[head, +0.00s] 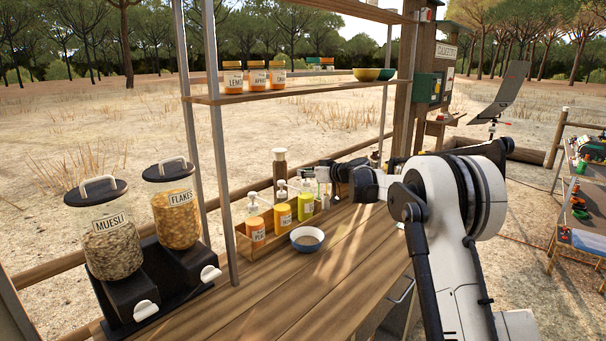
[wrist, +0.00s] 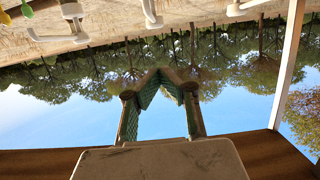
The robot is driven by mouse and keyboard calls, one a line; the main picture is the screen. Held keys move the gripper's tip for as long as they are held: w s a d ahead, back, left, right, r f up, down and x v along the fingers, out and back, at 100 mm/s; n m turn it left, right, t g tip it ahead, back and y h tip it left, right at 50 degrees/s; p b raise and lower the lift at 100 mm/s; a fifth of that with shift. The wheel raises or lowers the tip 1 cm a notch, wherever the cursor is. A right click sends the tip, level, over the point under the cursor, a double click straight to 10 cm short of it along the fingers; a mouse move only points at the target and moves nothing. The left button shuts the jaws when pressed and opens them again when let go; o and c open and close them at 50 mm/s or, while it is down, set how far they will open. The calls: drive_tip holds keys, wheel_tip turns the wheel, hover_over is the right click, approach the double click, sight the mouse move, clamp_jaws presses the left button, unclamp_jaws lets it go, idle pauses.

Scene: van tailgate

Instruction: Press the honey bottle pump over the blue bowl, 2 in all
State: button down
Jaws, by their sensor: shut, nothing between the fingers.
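Several pump bottles with white pump heads stand in a wooden tray (head: 243,247): an orange-labelled bottle (head: 256,236), a yellow bottle (head: 282,214) and a yellow-green bottle (head: 306,205). The labels are too small to tell which is honey. The blue bowl (head: 307,239) stands on the counter in front of the tray, to the right of the orange-labelled bottle. My gripper (head: 322,173) is shut and empty, by the tray's far right end and around pump-head height. In the wrist view its fingers (wrist: 161,75) meet, with white pump nozzles (wrist: 75,12) at the upside-down picture's top.
Muesli (head: 108,245) and flakes (head: 176,215) dispensers stand at the left. A shelf (head: 290,88) with jars and bowls hangs above the tray, its metal post (head: 220,160) close by. The counter (head: 300,290) in front of the bowl is clear.

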drive_tip(key=shift+w+d+r+p, duration=0.1)
drive_tip(key=shift+r+p, duration=0.3)
drive_tip(key=shift+r, duration=0.4)
drive_tip(key=p+x, duration=0.1)
drive_tip(key=x, duration=0.8)
drive_tip(key=shift+w+a+f, duration=0.1)
drive_tip(key=shift+w+a, duration=0.1)
drive_tip(key=shift+w, duration=0.05)
wheel_tip(320, 180, down, 3)
drive_tip(key=shift+w+r+p, duration=0.1)
drive_tip(key=shift+p, duration=0.3)
drive_tip(key=shift+a+f, duration=0.1)
drive_tip(key=shift+f, duration=0.55)
